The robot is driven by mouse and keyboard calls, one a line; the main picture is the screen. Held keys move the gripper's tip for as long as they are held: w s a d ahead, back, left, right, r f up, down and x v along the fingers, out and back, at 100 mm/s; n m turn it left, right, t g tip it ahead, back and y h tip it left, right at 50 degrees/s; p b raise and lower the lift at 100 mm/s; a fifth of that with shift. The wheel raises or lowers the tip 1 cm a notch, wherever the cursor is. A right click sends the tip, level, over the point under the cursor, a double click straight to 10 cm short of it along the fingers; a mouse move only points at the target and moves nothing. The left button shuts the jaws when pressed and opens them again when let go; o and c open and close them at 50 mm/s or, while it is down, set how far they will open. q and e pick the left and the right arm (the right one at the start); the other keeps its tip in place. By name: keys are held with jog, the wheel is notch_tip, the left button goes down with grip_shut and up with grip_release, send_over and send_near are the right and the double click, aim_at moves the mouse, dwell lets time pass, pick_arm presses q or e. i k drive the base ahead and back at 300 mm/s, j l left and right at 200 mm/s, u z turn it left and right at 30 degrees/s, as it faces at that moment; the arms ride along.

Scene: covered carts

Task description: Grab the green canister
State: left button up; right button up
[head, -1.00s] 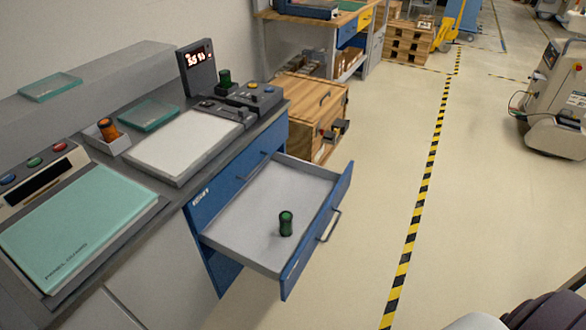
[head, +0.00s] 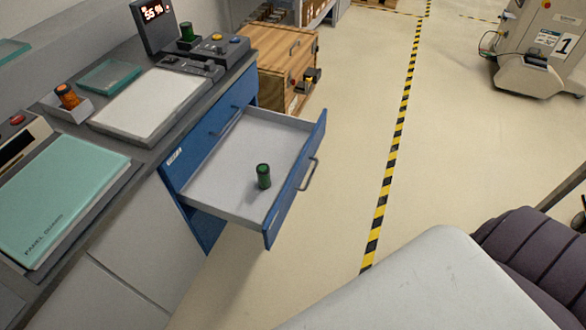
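A dark green canister (head: 263,176) stands upright in the open drawer (head: 217,177) of the blue cabinet, near the drawer's front wall. A second dark green canister (head: 187,32) stands at the back of the counter, by the scale's display. The frames do not show which of the two the task means. Neither of my grippers is in view. A pale grey part of my own body fills the lower right and shows no fingers.
An orange canister (head: 67,95) sits in a small grey tray on the counter, left of the white scale plate (head: 150,104). A teal panel (head: 57,196) lies at the front left. A wooden crate (head: 285,62) stands beyond the drawer. The floor right of the drawer is clear.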

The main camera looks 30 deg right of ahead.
aim_at(262, 170)
jog(key=l+u, duration=0.3)
jog(key=l, duration=0.55)
jog(key=l+u, duration=0.3)
jog(key=l, duration=0.6)
